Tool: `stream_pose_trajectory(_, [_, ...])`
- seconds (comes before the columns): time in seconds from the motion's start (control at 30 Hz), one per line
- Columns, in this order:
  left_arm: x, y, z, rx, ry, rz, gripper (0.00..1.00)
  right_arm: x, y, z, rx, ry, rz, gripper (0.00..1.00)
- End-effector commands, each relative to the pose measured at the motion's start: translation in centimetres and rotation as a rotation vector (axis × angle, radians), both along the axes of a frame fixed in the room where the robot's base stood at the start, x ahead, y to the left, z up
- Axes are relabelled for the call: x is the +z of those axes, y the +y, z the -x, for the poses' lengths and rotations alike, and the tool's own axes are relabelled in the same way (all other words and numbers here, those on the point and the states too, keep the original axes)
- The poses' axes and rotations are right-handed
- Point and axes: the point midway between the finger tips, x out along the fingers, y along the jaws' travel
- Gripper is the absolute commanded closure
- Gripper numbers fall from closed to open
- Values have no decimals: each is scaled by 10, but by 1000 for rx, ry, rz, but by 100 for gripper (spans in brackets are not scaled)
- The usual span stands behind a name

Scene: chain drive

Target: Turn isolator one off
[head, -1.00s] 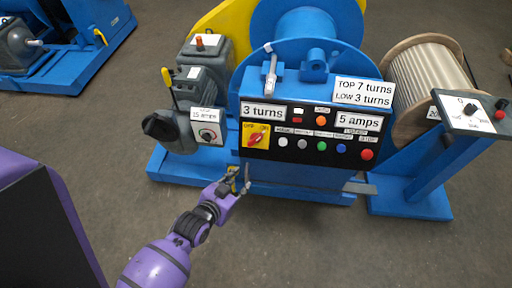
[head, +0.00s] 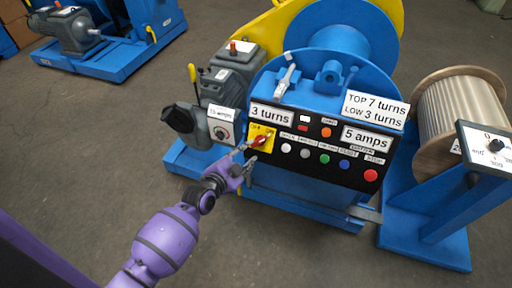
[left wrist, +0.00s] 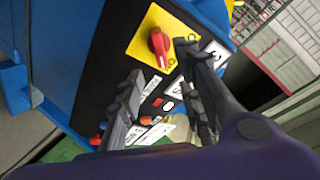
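The isolator is a yellow plate (head: 256,130) with a red rotary knob (head: 261,141) at the left end of the black control panel (head: 300,172). The knob's handle looks slanted in the head view. In the left wrist view the red knob (left wrist: 159,42) stands on the yellow plate (left wrist: 137,43), just beyond the fingertips. My left gripper (head: 244,157) is just left of and below the knob, apart from it as far as I can tell. In the left wrist view its two fingers (left wrist: 162,62) are spread, with nothing between them. My right gripper is not in view.
A rope reel (head: 462,105) stands at the right.

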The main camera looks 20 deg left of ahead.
Motion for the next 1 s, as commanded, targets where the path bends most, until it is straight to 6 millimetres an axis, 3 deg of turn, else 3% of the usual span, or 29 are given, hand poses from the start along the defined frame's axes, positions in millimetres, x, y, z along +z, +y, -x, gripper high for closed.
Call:
stream_pose_trajectory(0.5, [-22,-13,-64,-3,1,-8,67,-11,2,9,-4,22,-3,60])
stream_pose_trajectory(0.87, [-23,-14,-71,-2,0,-8,67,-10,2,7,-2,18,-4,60])
stream_pose_trajectory(1.0, [-23,-14,-71,-2,0,-8,83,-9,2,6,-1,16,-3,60])
